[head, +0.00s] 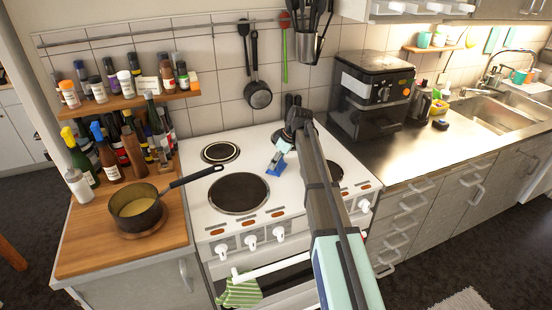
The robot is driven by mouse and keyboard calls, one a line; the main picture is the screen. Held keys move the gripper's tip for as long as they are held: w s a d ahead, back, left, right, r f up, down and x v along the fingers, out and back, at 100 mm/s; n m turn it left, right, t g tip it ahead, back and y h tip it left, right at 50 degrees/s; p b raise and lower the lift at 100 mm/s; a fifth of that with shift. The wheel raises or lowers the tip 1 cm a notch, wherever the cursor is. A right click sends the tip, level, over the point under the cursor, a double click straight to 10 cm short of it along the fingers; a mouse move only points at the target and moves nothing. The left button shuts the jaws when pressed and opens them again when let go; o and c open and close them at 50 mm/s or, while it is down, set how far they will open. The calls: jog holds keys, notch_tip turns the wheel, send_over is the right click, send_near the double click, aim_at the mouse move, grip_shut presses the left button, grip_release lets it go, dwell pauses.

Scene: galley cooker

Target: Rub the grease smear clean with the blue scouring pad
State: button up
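The blue scouring pad (274,170) is on or just above the white cooker top (228,158), between the large front-left hotplate and the right hotplate. My gripper (277,160) points down at the pad, with its tip meeting the pad's upper side. The fingers are too small in the picture to tell whether they are closed on it. My arm comes in from the lower right and covers part of the cooker's right side. I cannot make out the grease smear; it may be hidden by the pad or my arm.
A saucepan (137,208) stands on the wooden counter at left, its handle reaching toward the cooker. Bottles crowd behind it. A black air fryer (372,98) stands right of the cooker. Utensils (258,92) hang behind. A striped towel (240,290) hangs on the oven rail.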

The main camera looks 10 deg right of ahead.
aim_at(279, 174)
jog(key=shift+s+d, duration=0.25)
jog(key=shift+s, duration=1.1)
jog(key=shift+s+d, duration=0.2)
jog(key=shift+s, duration=1.1)
jog(key=shift+w+a, duration=0.2)
jog(key=shift+w, duration=1)
jog(key=shift+w+a, duration=0.2)
jog(key=shift+w, duration=0.95)
jog(key=shift+w+a, duration=0.2)
jog(key=shift+w, duration=1)
jog(key=shift+w+a+r+p, duration=0.15)
jog(key=shift+r+p, duration=0.3)
jog(key=shift+r, duration=0.75)
jog(key=shift+w+d+r+p, duration=0.1)
jog(key=shift+r+p, duration=0.35)
jog(key=shift+r, duration=0.7)
notch_tip(279, 174, up, 3)
jog(key=shift+r+p, duration=0.2)
jog(key=shift+p, duration=0.5)
